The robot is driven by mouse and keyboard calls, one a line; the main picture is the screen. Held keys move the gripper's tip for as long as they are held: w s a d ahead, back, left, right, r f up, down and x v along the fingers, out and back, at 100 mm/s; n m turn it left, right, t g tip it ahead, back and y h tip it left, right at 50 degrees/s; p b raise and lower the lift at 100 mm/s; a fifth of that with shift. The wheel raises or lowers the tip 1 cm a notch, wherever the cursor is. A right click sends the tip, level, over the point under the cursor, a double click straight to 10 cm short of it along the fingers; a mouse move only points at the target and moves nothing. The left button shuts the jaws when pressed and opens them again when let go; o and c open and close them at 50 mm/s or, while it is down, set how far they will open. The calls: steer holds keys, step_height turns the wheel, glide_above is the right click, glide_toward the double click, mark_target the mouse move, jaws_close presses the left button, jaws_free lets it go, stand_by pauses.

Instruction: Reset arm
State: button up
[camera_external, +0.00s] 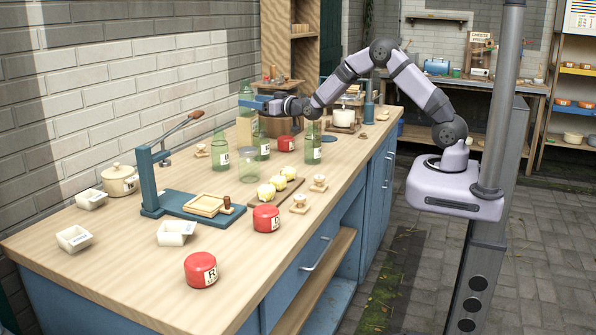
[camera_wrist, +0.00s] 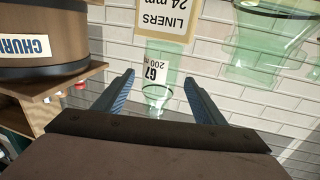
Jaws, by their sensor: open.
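My gripper (camera_external: 256,104) is over the back part of the wooden counter (camera_external: 130,262), beside the green glass bottles. In the wrist view my gripper (camera_wrist: 160,95) is open, with its two blue fingers spread apart. A clear green glass vessel (camera_wrist: 156,85) with a "G7 200" label shows between and beyond the fingers; I cannot tell whether they touch it. My arm reaches out to the left from its base at the right.
Green bottles (camera_external: 221,156) stand close to my gripper. A wooden churn tub (camera_wrist: 40,38) is at the left in the wrist view. Red tins (camera_external: 201,270), white dishes (camera_external: 177,233) and a blue press (camera_external: 150,185) stand nearer the front. A brick wall (camera_external: 110,95) runs behind the counter.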

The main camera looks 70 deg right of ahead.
step_height(320, 180, up, 13)
steer(key=a+m+h+p, duration=0.1)
steer(key=m+p, duration=0.1)
steer(key=p, duration=0.2)
steer(key=s+a+f+n+g+y+b, duration=0.1)
steer(key=s+a+f+n+g+y, duration=0.25)
steer(key=s+f, duration=0.55)
steer(key=s+a+f+g+y, duration=0.2)
steer(key=s+a+f+g, duration=0.3)
steer(key=s+a+f, duration=0.45)
steer(key=s+d+f+g+p, duration=0.1)
steer(key=s+d+f+g, duration=0.15)
steer(key=s, duration=0.65)
steer(key=s+d+f+g+h, duration=0.15)
steer(key=s+g, duration=0.25)
steer(key=s, duration=0.6)
steer(key=s+d+f+g+p, duration=0.1)
steer(key=s+d+f+g, duration=0.15)
steer(key=s, duration=0.65)
step_height(320, 180, down, 32)
steer(key=b, duration=3.2)
steer(key=shift+a+n, duration=0.35)
steer(key=shift+s, duration=0.1)
